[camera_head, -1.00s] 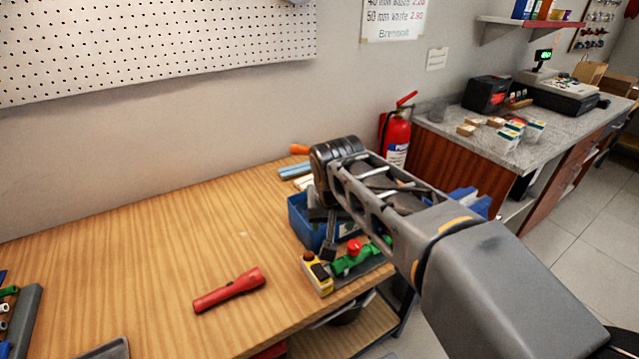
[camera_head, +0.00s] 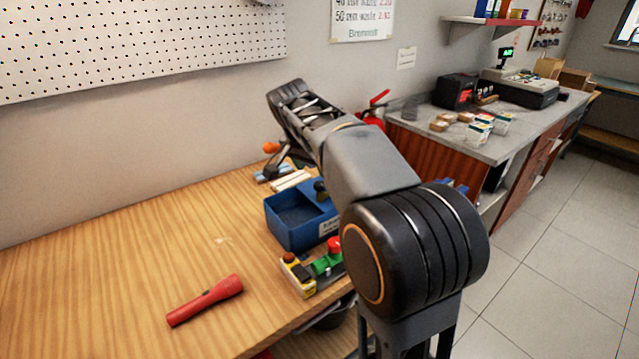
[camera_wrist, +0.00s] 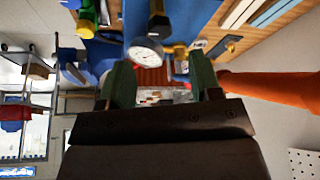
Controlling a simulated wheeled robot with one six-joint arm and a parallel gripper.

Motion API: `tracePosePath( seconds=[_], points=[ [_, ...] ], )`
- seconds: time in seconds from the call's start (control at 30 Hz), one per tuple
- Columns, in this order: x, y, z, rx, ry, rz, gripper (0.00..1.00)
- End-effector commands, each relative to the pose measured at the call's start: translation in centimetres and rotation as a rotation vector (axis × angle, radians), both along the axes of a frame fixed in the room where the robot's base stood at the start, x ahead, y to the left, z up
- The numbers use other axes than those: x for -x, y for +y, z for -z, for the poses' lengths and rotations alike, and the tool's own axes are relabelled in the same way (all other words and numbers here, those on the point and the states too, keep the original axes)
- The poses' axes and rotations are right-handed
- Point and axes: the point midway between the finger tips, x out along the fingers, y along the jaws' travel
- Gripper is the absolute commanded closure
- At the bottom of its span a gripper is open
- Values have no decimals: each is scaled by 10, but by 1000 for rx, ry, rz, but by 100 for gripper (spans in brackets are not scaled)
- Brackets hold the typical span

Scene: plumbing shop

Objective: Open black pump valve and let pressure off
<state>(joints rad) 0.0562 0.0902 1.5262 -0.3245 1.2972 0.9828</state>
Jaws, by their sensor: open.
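The pump is a blue open-topped tank (camera_head: 283,236) at the back right of the wooden bench. In the wrist view, a round white-faced gauge (camera_wrist: 147,54) shows just beyond my fingertips. A dark knob-like part (camera_wrist: 158,24) stands by the gauge; I cannot tell for sure that it is the black valve. An orange handle (camera_wrist: 270,88) runs along the right of the wrist view, and its end (camera_head: 271,147) shows in the head view behind the tank. My gripper (camera_wrist: 163,74) is open with nothing between its fingers, near the gauge and apart from it as far as I can see.
A yellow part (camera_head: 298,274) and a green part with a red knob (camera_head: 329,260) lie in front of the tank. A red torch (camera_head: 206,300) lies on the bench (camera_head: 120,270), whose left middle is clear. A fire extinguisher (camera_head: 374,112) hangs behind my arm.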

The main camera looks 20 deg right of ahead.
Motion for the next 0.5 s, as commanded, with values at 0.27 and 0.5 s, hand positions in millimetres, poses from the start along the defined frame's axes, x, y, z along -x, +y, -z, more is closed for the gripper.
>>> tracePosePath(
  seconds=[0.27, 0.5],
  points=[
    [-9, -15, 43, -1, 3, 1, 42],
    [-13, -21, 61, 0, 0, -1, 42]
  ],
)
